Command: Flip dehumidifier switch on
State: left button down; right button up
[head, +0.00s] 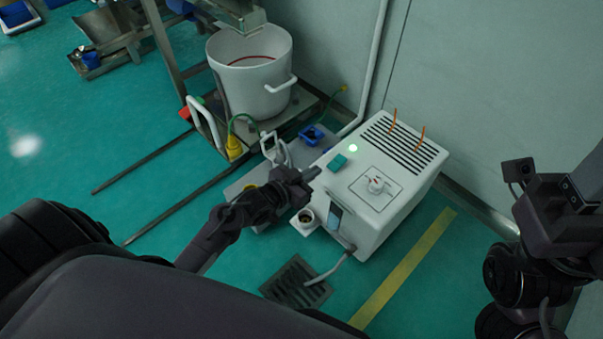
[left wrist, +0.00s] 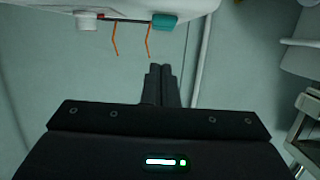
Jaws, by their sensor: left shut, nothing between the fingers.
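The dehumidifier is a white box (head: 397,203) on the floor by the wall. On its top are a teal switch (head: 337,162), a glowing green lamp (head: 352,148), a white dial (head: 376,185) and a dark slotted grille (head: 405,140). My left gripper (head: 307,176) is shut and empty, just left of the box's top edge and near the switch. In the left wrist view the closed fingers (left wrist: 160,85) are apart from the teal switch (left wrist: 164,22), which shows at the top. The right arm shows at the right edge; its fingers cannot be made out.
Two orange rods (head: 421,137) stand up from the grille. A white bucket (head: 250,75) sits on a metal platform behind. A yellow plug (head: 233,147) and a blue part (head: 311,135) are left of the box. A drain grate (head: 296,284) and yellow floor stripe (head: 405,268) lie in front.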

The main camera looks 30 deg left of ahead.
pick_arm(q)
jog(key=v, duration=0.3)
jog(key=shift+s+a+f+p, duration=0.1)
jog(key=shift+s+f+p, duration=0.2)
jog(key=shift+s+p, duration=0.1)
jog(key=shift+w, duration=0.1)
